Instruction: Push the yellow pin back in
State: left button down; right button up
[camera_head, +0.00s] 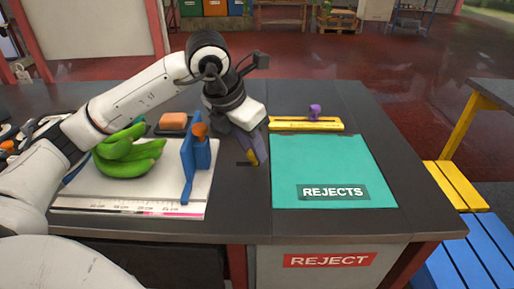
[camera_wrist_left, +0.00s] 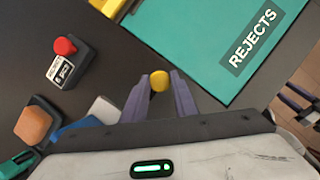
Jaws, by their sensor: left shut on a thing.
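The yellow pin (camera_wrist_left: 159,81) shows as a rounded yellow head between the two purple-grey fingers of my left gripper (camera_wrist_left: 160,92) in the left wrist view. My left gripper is shut on it.
A blue stand with an orange knob (camera_head: 200,130) stands just left of my gripper, by green bananas (camera_head: 125,155) on a white board (camera_head: 80,200). A teal REJECTS mat (camera_head: 330,160) and a yellow bar with a purple knob (camera_head: 290,124) lie right. A red-button box (camera_wrist_left: 65,68) is nearby.

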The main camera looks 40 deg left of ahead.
pick_arm(q)
jog(key=shift+w+d, duration=0.1)
jog(key=shift+d, duration=0.1)
jog(key=c, duration=1.4)
grip_release()
jog(key=shift+c, duration=0.2)
jog(key=shift+r, duration=0.1)
jog(key=p+v, duration=0.1)
jog(key=v, duration=0.9)
